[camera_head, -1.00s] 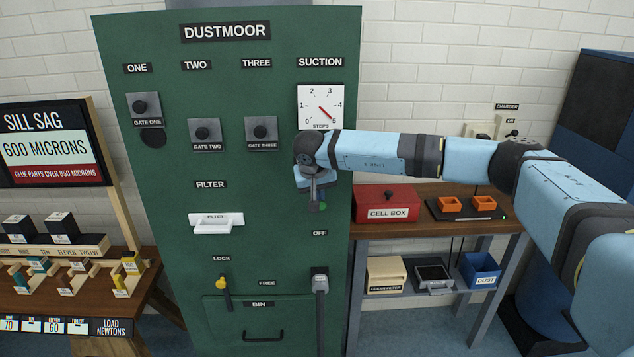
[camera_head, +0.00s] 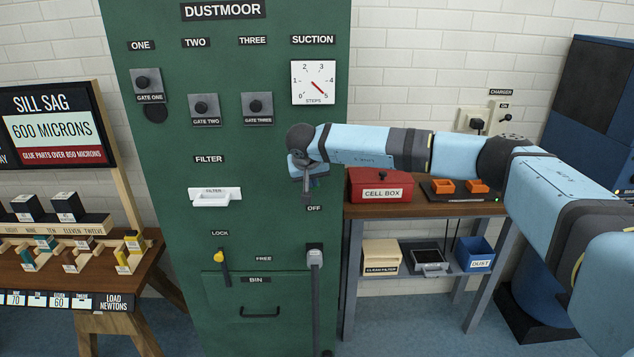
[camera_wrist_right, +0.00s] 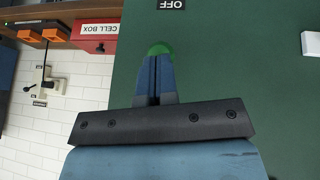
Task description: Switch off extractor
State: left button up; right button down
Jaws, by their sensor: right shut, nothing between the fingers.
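The extractor is the tall green DUSTMOOR cabinet (camera_head: 245,140). Its SUCTION dial (camera_head: 314,82) has a red pointer close to 5. The OFF label (camera_head: 314,208) sits lower on the front; it also shows upside down in the right wrist view (camera_wrist_right: 171,4). A round green button (camera_wrist_right: 159,48) lies beside that label in the wrist view; in the head view my gripper hides it. My right gripper (camera_head: 307,194) is shut and empty, in front of the panel. In the wrist view its fingertips (camera_wrist_right: 157,60) overlap the button's edge; I cannot tell whether they touch. My left gripper is out of view.
A lever (camera_head: 315,258) and a yellow LOCK handle (camera_head: 220,258) are lower on the cabinet. The FILTER handle (camera_head: 213,198) is to the left. A red CELL BOX (camera_head: 381,186) stands on the bench to the right. My right arm spans above that bench.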

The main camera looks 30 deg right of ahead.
notch_tip(320, 180, down, 9)
jog(key=b, duration=0.4)
jog(key=shift+s+a, duration=0.4)
jog(key=shift+s, duration=0.05)
jog(key=shift+f, duration=0.1)
dwell(0.3)
